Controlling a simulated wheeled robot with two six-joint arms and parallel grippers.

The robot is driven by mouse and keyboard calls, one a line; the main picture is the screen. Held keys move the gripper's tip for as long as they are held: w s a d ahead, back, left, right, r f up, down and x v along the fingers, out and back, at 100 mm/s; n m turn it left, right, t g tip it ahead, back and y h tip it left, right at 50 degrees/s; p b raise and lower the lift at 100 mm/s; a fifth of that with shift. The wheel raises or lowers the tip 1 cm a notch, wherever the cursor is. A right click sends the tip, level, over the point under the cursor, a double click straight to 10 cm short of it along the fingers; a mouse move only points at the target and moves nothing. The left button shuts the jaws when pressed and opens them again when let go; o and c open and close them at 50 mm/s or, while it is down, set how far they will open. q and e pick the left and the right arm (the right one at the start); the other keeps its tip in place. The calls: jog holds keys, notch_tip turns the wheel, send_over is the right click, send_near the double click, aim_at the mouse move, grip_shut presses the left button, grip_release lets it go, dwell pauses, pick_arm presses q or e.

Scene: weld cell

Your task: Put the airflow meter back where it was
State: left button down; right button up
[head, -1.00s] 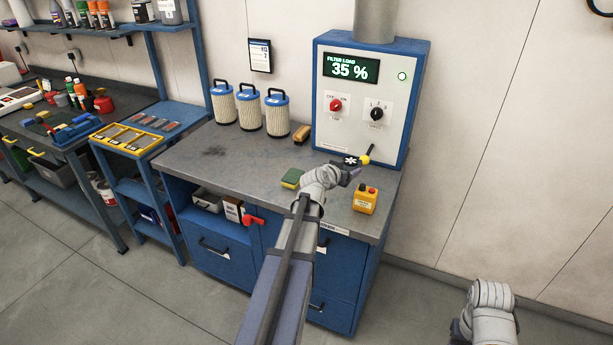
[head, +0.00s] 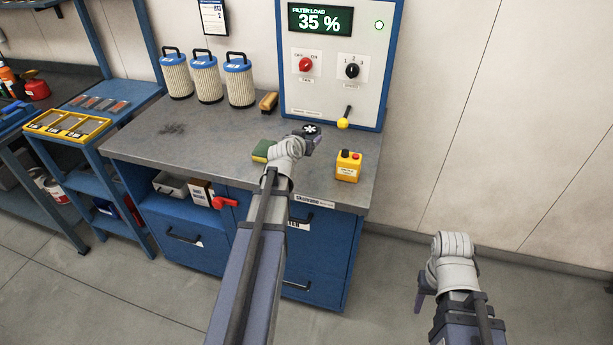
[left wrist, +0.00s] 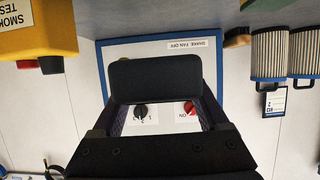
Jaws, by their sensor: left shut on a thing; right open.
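The airflow meter, a small dark device with a white fan mark (head: 311,129), is in my left gripper (head: 311,141), over the rear right part of the grey bench (head: 225,150). In the left wrist view the meter is a plain black rounded block (left wrist: 153,80) between the fingers, with the filter cabinet behind it. I cannot tell whether it touches the bench top. My right gripper (head: 420,300) is open and empty, off the bench at the lower right, partly hidden by its own wrist.
The filter cabinet (head: 335,85) stands behind, with a yellow-knobbed lever (head: 343,124) low on its front. A yellow smoke tester (head: 347,166) is right of the meter, a green-yellow sponge (head: 261,151) left. Several filters (head: 205,80) and a brush (head: 268,102) stand further left.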

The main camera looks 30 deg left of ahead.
aim_at(307, 168)
pick_arm(q)
jog(key=shift+f, duration=0.1)
notch_tip(307, 168, down, 10)
jog(key=b, duration=0.9)
jog(key=shift+b, duration=0.4)
jog(key=shift+f, duration=0.1)
grip_release()
